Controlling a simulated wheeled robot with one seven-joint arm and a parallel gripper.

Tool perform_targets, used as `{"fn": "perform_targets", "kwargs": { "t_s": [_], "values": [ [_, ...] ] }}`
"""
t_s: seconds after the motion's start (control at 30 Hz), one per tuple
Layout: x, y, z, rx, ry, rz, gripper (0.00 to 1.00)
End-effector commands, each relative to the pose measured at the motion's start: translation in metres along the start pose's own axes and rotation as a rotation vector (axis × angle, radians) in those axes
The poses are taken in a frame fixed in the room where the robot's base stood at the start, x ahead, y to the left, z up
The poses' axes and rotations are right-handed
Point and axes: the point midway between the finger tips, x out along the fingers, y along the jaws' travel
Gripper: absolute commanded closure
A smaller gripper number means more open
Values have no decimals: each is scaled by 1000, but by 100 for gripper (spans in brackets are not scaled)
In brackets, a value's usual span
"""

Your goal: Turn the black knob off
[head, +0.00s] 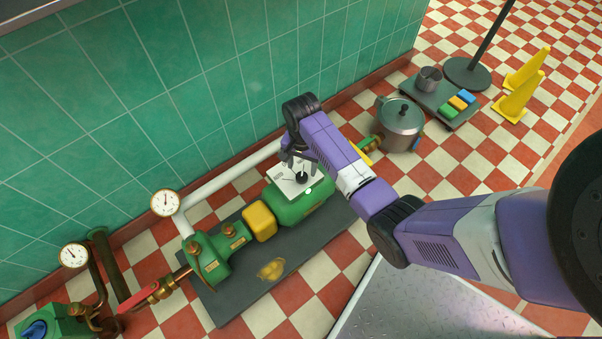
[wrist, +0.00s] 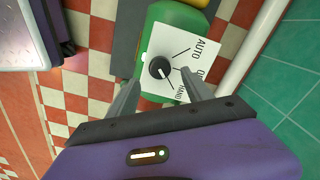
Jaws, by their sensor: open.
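The black knob (head: 302,178) sits on a white label plate (head: 285,183) on top of the green motor (head: 308,206). In the wrist view the knob (wrist: 159,68) is round and dark, with a small pale mark on it. The plate (wrist: 168,44) reads AUTO at one side, a partly covered word starting with O, and another partly covered word near the right finger. My gripper (wrist: 158,84) is open and empty, its fingers spread either side of the knob's near side. In the head view my gripper (head: 297,158) is just above the plate. Contact with the knob cannot be told.
A green pump (head: 208,256) and yellow coupling guard (head: 259,221) share the dark base with the motor. A white pipe (head: 230,175) runs along the tiled wall.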

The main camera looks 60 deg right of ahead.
Motion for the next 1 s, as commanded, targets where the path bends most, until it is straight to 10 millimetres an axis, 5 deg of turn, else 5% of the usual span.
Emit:
{"fn": "perform_targets", "kwargs": {
  "t_s": [0.3,0.67,1.0],
  "values": [
    [44,0,0,-1,0,-1,41],
    [48,0,0,-1,2,-2,41],
    [48,0,0,-2,1,-2,100]
  ]
}}
